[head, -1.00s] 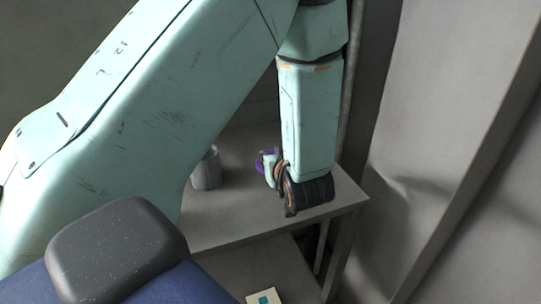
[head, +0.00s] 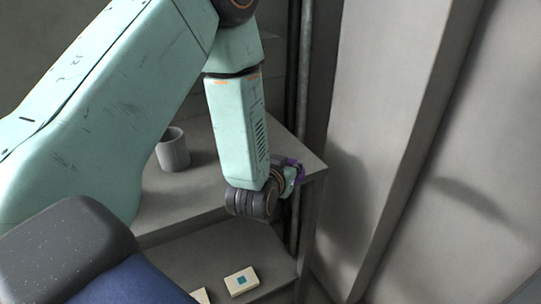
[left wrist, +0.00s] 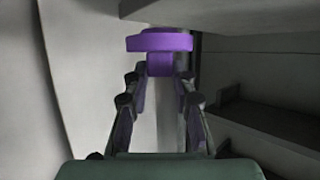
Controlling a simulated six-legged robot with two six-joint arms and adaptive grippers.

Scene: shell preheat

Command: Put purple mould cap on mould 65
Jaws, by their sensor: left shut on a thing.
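The purple mould cap (left wrist: 160,41) shows in the left wrist view, a wide flat disc with a narrower stem. My left gripper (left wrist: 160,80) is shut on the stem. In the head view the same gripper (head: 290,180) is at the right end of the grey shelf, and a bit of the purple cap (head: 299,168) shows there, mostly hidden by the gripper. I cannot make out a mould marked 65 in either view. My right gripper is not in view.
A grey cup-like cylinder (head: 173,149) stands on the upper grey shelf (head: 160,205). A cream block with a teal square (head: 242,281) lies on the lower shelf, with part of another pale block (head: 201,296) beside it. A grey wall panel (head: 385,130) rises at the right.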

